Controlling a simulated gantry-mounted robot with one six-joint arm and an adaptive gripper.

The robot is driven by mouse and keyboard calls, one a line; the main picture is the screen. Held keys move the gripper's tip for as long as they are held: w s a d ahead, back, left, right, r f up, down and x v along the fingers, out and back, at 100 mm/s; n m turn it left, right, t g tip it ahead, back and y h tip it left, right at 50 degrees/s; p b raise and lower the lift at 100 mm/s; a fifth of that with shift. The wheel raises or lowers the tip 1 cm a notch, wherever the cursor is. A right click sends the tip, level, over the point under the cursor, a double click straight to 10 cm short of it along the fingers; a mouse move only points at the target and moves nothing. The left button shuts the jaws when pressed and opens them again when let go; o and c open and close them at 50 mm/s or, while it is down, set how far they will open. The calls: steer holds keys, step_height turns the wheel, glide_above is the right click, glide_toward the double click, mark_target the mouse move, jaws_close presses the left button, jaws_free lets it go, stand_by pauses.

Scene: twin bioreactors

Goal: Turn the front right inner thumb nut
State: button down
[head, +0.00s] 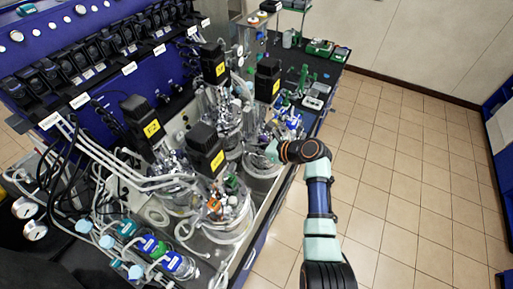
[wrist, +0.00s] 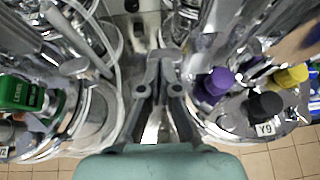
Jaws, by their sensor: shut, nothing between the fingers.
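My gripper (wrist: 163,62) is in the middle of the wrist view, its fingers closed together with nothing between them. It points into the gap between two bioreactor vessels. The left vessel's metal head plate (wrist: 92,112) carries a green block and a round metal knob (wrist: 75,67). The right vessel's metal head plate (wrist: 228,118) carries purple, black and yellow caps. I cannot tell which metal part is the front right inner thumb nut. In the head view my gripper (head: 271,151) reaches over the bench's right edge among the vessels; its fingertips are too small to make out.
Black motors with yellow labels (head: 220,70) stand above the vessels. Clear tubing (head: 225,235) loops around them. The tiled floor (head: 400,150) to the right is clear.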

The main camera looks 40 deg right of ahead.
steer(key=shift+a+f, duration=0.25)
steer(key=shift+w+d+f+b, duration=0.25)
steer(key=shift+d+b, duration=0.35)
steer(key=shift+b, duration=0.2)
steer(key=d+f+p+v, duration=0.1)
steer(key=p+v, duration=0.2)
steer(key=v, duration=1.1)
steer(key=shift+s+d, duration=0.2)
